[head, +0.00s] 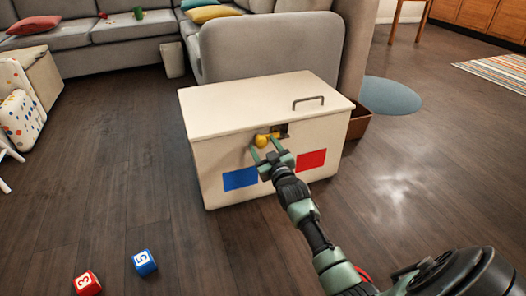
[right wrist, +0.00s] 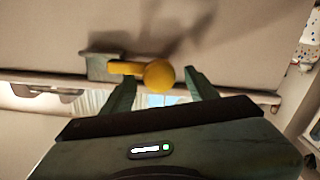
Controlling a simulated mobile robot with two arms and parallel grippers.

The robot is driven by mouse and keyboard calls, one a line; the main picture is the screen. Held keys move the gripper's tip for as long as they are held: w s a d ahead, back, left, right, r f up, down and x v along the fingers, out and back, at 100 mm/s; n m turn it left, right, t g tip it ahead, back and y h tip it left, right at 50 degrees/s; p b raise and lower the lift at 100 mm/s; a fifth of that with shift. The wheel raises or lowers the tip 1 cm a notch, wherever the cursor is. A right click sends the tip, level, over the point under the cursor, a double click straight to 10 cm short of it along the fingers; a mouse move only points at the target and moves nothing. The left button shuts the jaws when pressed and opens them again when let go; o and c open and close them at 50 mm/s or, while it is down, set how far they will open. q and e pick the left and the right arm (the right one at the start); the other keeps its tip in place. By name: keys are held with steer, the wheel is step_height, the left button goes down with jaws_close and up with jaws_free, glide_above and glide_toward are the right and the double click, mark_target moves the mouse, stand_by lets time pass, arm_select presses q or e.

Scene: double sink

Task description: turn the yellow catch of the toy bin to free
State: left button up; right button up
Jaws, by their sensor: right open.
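The toy bin (head: 215,160) is a cream box with a closed lid (head: 255,98), a blue patch and a red patch on its front. Its yellow catch (head: 262,140) sits high on the front, beside a dark metal plate (head: 281,130). In the right wrist view the catch (right wrist: 157,74) has a round knob and a short arm reaching left to a grey block (right wrist: 102,66). My right gripper (head: 266,146) is open at the catch. Its fingers (right wrist: 160,80) stand on either side of the knob, with gaps visible. My left gripper is out of view.
A grey sofa (head: 270,50) stands close behind the bin. A brown box (head: 359,123) is at the bin's right. A red block (head: 87,283) and a blue block (head: 145,263) lie on the floor at front left. The floor to the right is clear.

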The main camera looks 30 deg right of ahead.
steer(key=shift+w+d, duration=0.1)
steer(key=shift+w, duration=0.2)
jaws_close()
